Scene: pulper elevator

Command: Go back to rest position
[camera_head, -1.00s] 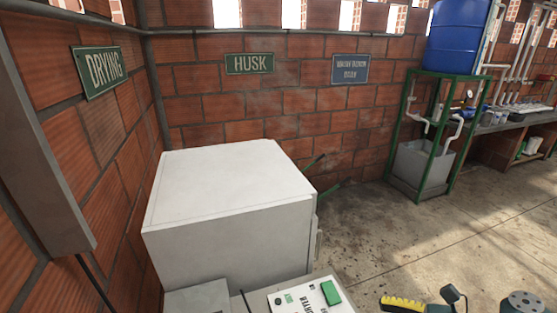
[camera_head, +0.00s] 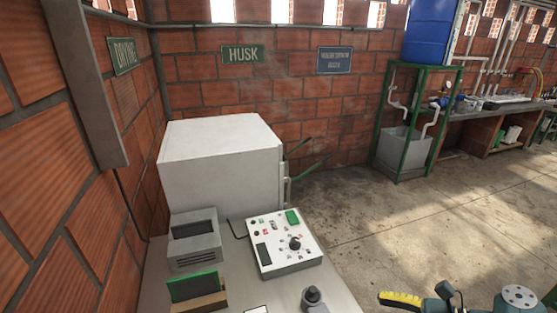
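My gripper is not in view, so its opening and anything in it cannot be told. A yellow and black part (camera_head: 400,298) and a round grey flange (camera_head: 518,297) show at the bottom right edge. They keep nearly the same place in the picture as the view shifts, so they look like parts of my own body.
A white cabinet (camera_head: 222,165) stands in the brick corner. Before it, a grey worktop (camera_head: 235,295) holds a control panel (camera_head: 284,243), a grey box (camera_head: 194,238) and a small screen (camera_head: 194,287). A green stand (camera_head: 377,120) carries a blue tank (camera_head: 432,32). The concrete floor (camera_head: 390,220) is clear.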

